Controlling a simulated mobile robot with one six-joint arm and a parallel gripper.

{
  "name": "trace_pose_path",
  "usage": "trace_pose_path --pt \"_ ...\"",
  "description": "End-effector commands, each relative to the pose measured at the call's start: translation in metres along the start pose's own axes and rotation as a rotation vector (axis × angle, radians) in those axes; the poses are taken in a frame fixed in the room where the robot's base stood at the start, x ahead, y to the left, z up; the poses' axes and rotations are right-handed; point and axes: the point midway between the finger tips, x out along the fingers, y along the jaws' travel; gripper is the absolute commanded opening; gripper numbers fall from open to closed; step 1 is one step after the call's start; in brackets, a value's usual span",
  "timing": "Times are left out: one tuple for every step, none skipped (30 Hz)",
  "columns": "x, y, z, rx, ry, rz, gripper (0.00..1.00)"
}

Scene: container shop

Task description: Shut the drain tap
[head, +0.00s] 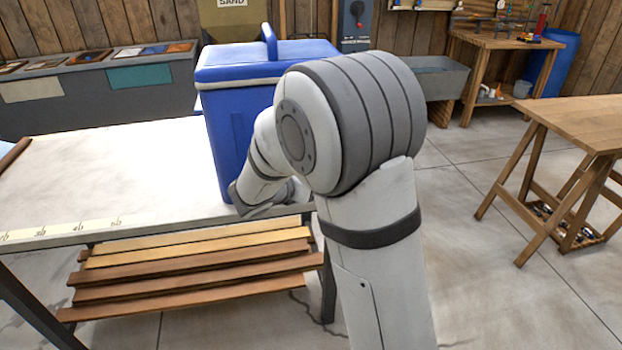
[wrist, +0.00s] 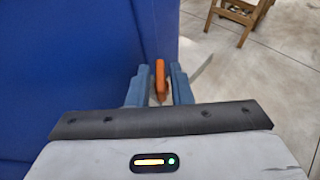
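The blue cooler box (head: 228,120) stands on the pale worktable, with its lid closed and its handle raised. Its blue side fills the left of the wrist view (wrist: 70,60). An orange tap lever (wrist: 160,76) stands out beside the cooler's wall, pointing away from the wrist camera. My gripper (wrist: 161,82) has one finger on each side of the lever. Narrow gaps seem to show between the fingers and the lever. The rest of the tap is mostly hidden. In the head view my arm hides the tap and the fingertips.
The worktable (head: 120,170) has a ruler strip along its front edge. Several wooden planks (head: 190,270) lie beneath it. A wooden trestle table (head: 585,122) stands to the right. A grey sink (head: 442,78) and a workbench (head: 505,40) are at the back. The floor between is clear.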

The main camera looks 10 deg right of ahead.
Motion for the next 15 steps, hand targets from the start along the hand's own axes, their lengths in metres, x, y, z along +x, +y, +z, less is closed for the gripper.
trace_pose_path --pt "0.0003 0.0001 0.0001 0.000 0.000 0.000 0.19" --pt "0.0003 0.0001 0.0001 0.000 0.000 0.000 0.19" --pt "0.0001 0.0002 0.0001 0.000 0.000 0.001 0.19" --pt "0.0000 0.0002 0.0000 0.000 0.000 0.001 0.19" --pt "0.0000 0.0002 0.0000 0.000 0.000 0.001 0.19" --pt "-0.0001 0.0003 -0.0001 0.000 0.000 0.001 0.17" --pt "-0.0001 0.0003 -0.0001 0.000 0.000 0.001 0.15" --pt "-0.0001 0.0003 -0.0001 0.000 0.000 0.001 0.13" --pt "-0.0002 0.0003 -0.0001 0.000 0.000 0.001 0.09" --pt "-0.0002 0.0004 -0.0002 0.000 0.000 0.001 0.07" --pt "-0.0003 0.0004 -0.0002 0.000 0.000 0.001 0.04" --pt "-0.0003 0.0004 -0.0002 0.000 0.000 0.001 0.01" --pt "-0.0003 0.0004 -0.0002 0.000 0.000 0.001 0.00" --pt "-0.0004 0.0005 -0.0002 0.000 0.000 0.001 0.00" --pt "-0.0004 0.0005 -0.0002 0.000 0.000 0.001 0.00"
